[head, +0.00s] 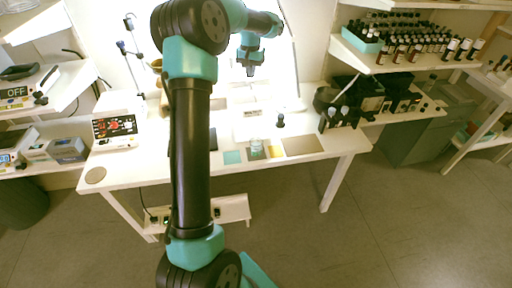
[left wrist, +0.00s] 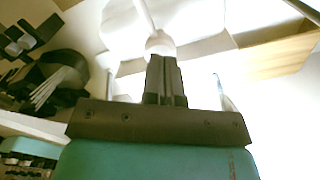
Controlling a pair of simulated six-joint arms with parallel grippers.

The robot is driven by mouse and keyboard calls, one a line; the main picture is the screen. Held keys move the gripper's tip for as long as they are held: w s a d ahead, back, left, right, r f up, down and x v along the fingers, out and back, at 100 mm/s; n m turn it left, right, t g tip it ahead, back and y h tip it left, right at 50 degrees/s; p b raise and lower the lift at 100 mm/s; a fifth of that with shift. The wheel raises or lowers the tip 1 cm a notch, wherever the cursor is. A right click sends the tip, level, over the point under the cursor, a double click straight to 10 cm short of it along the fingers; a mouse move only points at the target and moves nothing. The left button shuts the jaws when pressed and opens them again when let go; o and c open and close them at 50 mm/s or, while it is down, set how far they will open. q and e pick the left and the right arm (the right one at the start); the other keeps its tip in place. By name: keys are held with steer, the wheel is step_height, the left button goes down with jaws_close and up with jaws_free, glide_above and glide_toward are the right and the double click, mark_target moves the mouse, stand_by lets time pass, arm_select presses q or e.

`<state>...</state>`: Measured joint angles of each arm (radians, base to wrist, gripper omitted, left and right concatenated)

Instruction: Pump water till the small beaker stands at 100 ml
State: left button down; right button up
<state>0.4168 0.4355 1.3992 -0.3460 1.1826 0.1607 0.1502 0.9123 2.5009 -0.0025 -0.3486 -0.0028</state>
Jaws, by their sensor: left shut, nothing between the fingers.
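A small clear beaker (head: 255,146) stands on the white table, between a teal square and a yellow square. Its water level is too small to read. My left gripper (head: 250,72) is beyond and above the beaker, over the back of the table. In the left wrist view its two dark fingers (left wrist: 166,78) are shut together with nothing between them. A white rounded knob on a pale rod (left wrist: 158,42) shows just past the fingertips; I cannot tell whether they touch. My right gripper is not in view. I cannot clearly make out the pump.
A white device with a red display (head: 115,127) stands at the table's left. A shelf of dark bottles (head: 400,52) hangs behind.

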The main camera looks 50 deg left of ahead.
arm_select(q)
steer(key=shift+f, duration=1.2)
stand_by(0.3)
steer(key=shift+r, duration=1.8)
steer(key=shift+r, duration=0.1)
step_height(320, 180, up, 6)
steer(key=shift+f, duration=0.1)
stand_by(0.5)
